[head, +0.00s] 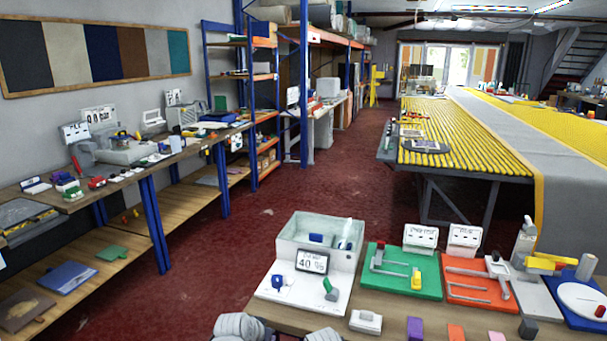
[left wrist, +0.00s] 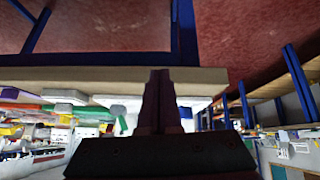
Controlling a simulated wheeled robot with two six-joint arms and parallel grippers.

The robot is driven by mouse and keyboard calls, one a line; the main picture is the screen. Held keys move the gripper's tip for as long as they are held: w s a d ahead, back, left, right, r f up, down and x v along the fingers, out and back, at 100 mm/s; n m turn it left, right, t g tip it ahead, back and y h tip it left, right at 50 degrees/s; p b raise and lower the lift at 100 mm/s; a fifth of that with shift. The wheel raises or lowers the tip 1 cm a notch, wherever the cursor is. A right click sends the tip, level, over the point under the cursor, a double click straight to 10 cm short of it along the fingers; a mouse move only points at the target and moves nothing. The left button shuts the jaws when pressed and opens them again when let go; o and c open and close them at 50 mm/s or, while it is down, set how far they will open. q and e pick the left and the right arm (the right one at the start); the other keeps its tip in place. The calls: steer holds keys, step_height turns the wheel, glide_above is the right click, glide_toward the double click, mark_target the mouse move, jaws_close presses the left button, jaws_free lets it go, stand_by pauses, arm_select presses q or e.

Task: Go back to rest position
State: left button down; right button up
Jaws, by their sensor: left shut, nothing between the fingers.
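My left gripper (left wrist: 160,76) shows in the left wrist view, its two dark fingers side by side and shut with nothing between them. The wrist picture looks upside down. The fingertips overlap the pale edge of a wooden bench (left wrist: 60,77) in the picture; I cannot tell how far apart they are. Neither gripper can be made out in the head view. My right gripper is not in view.
A wooden table (head: 290,318) at the front holds a grey-white bin (head: 287,241), a green board (head: 420,284) and a red board (head: 465,296). A cluttered bench (head: 125,178) runs along the left wall. The red floor (head: 215,255) between is clear.

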arm_select(q)
steer(key=s+a+f+n+g+y, duration=0.35)
steer(key=s+a+g, duration=0.3)
steer(key=s, duration=0.45)
steer(key=s+d+r+m+p, duration=0.3)
steer(key=s+d, duration=0.3)
steer(key=d, duration=0.3)
steer(key=shift+d+r+m+g+p, duration=0.35)
steer(key=shift+m+g+p, duration=0.1)
steer(key=shift+m+p, duration=0.35)
